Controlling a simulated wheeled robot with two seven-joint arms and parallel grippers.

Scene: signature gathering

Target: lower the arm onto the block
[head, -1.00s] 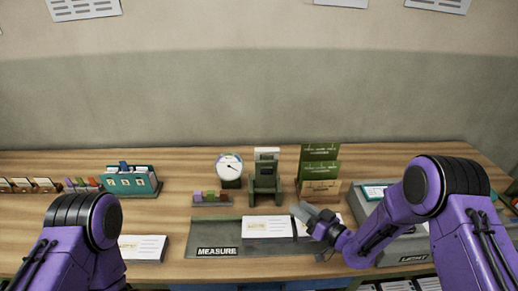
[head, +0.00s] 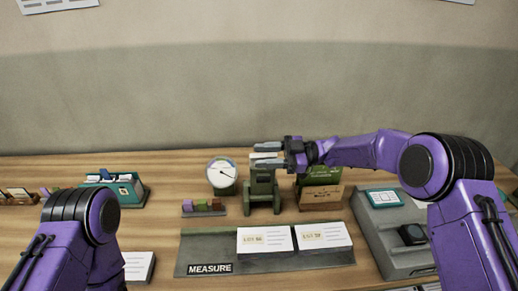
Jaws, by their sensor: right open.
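A green stand (head: 262,188) is upright at the back middle of the table, with a pale piece (head: 261,156) at its top. I cannot make out a separate arm and block on it. My right gripper (head: 266,155) reaches in from the right at the height of the stand's top. Its two fingers point left and are spread apart, one above and one below the pale piece in the picture. I cannot tell whether they touch it. My left gripper is out of view; only my left arm shows.
A round dial (head: 221,173) stands left of the stand, with small coloured blocks (head: 203,206) before it. A green and brown card holder (head: 319,195) is close on the right. Two cards (head: 264,240) lie on the grey MEASURE mat (head: 208,246). A grey tray (head: 384,231) is at right.

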